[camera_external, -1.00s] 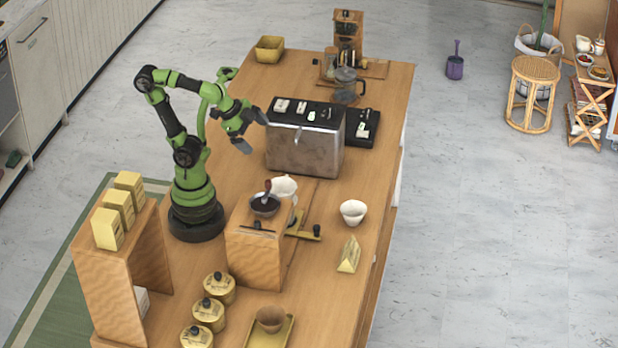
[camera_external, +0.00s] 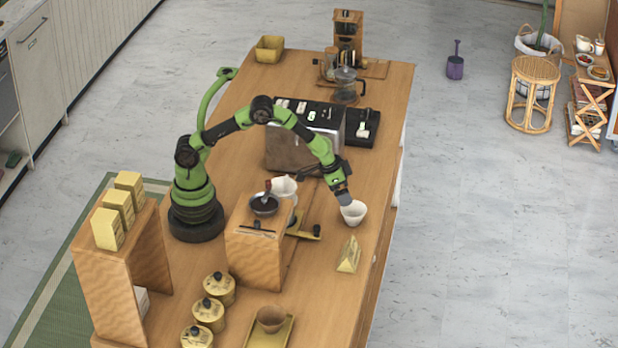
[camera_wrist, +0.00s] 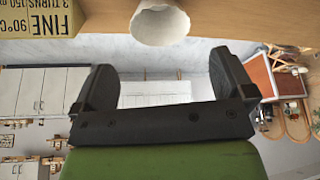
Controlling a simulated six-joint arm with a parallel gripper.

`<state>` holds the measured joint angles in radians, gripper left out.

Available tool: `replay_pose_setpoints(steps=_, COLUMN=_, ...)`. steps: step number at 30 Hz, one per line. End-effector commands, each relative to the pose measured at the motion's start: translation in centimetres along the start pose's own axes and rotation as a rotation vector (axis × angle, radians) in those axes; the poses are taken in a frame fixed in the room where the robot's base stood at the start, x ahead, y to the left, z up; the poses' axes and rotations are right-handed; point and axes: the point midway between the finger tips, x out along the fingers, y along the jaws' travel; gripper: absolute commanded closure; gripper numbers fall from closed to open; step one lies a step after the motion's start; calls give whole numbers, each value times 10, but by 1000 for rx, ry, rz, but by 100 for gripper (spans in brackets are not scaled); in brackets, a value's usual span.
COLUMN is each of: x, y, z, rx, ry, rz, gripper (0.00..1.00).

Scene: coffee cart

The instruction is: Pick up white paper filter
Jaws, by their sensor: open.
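The white paper filter (camera_external: 354,214) is a white, cone-like cup shape on the right part of the wooden table. In the wrist view the filter (camera_wrist: 160,24) shows at the top, beyond the fingertips and roughly centred between them. My gripper (camera_external: 343,196) is just at the filter's upper left side in the external view, pointing down; whether it touches the filter cannot be told there. In the wrist view my gripper (camera_wrist: 162,62) is open, with nothing between its two dark fingers.
A yellow tent card (camera_external: 349,256) stands in front of the filter; its printed text (camera_wrist: 36,18) shows in the wrist view. A wooden stand (camera_external: 256,256) with a dark bowl and a white pitcher (camera_external: 284,187) are to the left. A metal machine (camera_external: 290,148) stands behind.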

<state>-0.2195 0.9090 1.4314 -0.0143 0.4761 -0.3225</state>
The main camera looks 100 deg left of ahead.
Motion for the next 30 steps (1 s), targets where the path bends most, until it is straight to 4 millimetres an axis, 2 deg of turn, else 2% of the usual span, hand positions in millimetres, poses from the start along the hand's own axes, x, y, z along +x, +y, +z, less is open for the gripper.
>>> replay_pose_setpoints(steps=6, x=30, y=0, z=1, rx=-1, ry=-3, rz=-1, gripper=0)
replay_pose_setpoints(steps=14, x=51, y=0, z=1, rx=0, ry=-3, rz=-1, gripper=0)
replay_pose_setpoints(steps=21, x=86, y=-1, z=1, rx=0, ry=-2, rz=-2, gripper=0)
replay_pose_setpoints(steps=25, x=94, y=-1, z=1, rx=1, ry=-1, rz=-2, gripper=0)
replay_pose_setpoints(steps=30, x=96, y=-1, z=1, rx=1, ry=-1, rz=-2, gripper=0)
